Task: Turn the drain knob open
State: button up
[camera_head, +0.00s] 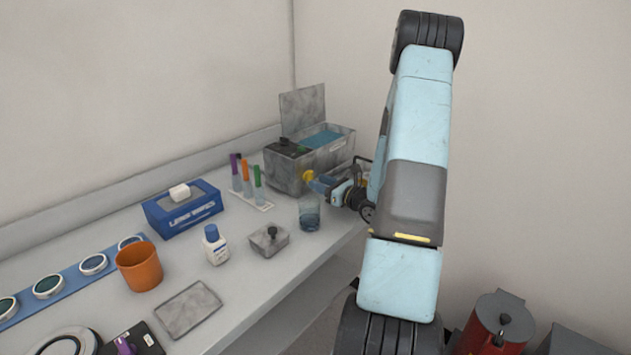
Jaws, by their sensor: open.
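The metal water bath (287,175) stands at the far end of the bench, its lid raised and blue liquid inside. A yellow knob (308,175) sits low on its front face; I take it to be the drain knob. My gripper (318,185) is at the knob, coming from the right, with its fingers next to it. It is open. At this size I cannot tell whether the fingers touch the knob or stand around it. A glass beaker (309,216) with some bluish content stands below the knob and my gripper.
A lidded metal box (269,241), a white bottle (215,246), a rack with colored tubes (250,193) and a blue wipes box (183,209) stand left of my arm. An orange cup (139,267) is farther left. A red bin (496,322) is on the floor at right.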

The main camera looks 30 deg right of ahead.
aim_at(309, 177)
jog(key=shift+x, duration=1.55)
jog(key=shift+c, duration=0.3)
jog(key=shift+d, duration=0.1)
jog(key=c, duration=0.7)
